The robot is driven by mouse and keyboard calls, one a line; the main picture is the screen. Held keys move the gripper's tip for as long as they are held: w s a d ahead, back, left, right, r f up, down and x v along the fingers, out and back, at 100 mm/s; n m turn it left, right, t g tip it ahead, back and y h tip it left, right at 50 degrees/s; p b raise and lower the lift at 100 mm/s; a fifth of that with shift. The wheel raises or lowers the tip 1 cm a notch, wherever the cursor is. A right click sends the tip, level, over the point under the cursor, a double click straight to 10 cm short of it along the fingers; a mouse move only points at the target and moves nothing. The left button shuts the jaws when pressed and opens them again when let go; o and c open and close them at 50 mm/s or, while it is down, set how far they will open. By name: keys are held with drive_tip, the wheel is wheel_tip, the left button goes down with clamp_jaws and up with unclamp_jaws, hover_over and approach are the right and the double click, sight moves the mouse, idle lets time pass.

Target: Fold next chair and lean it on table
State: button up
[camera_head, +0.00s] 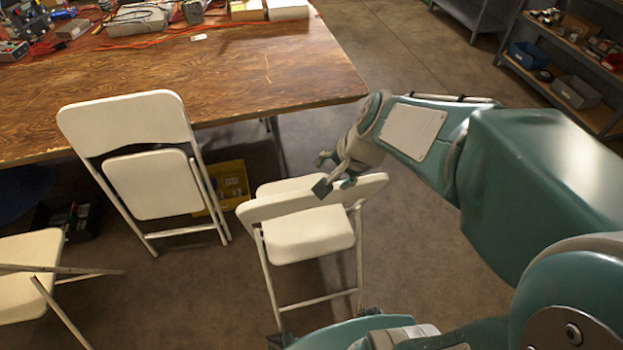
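A white folding chair (310,238) stands unfolded on the floor near the table's right corner. Its seat shows both above and below its backrest (280,208), which is nearer to me. My gripper (335,186) is at the right part of the backrest's top edge, with its fingers apart. I cannot tell whether they touch the backrest. A second white chair (125,122) is folded and leans against the front edge of the wooden table (260,75). A third white chair (25,272) is at the lower left, partly out of view.
A yellow crate (232,183) sits on the floor between the leaning chair and the standing one. Tools and cables lie on the table's far left. Shelves (570,65) with bins stand at the upper right. Open floor lies right of the table.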

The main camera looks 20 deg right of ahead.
sight(315, 200)
drive_tip(key=w+d+f+m, duration=0.4)
drive_tip(key=w+f+m, duration=0.2)
drive_tip(key=f+m, duration=0.2)
drive_tip(key=shift+y, duration=0.3)
drive_tip(key=x, duration=1.4)
drive_tip(key=shift+s+f, duration=0.15)
drive_tip(key=shift+f, duration=0.1)
clamp_jaws()
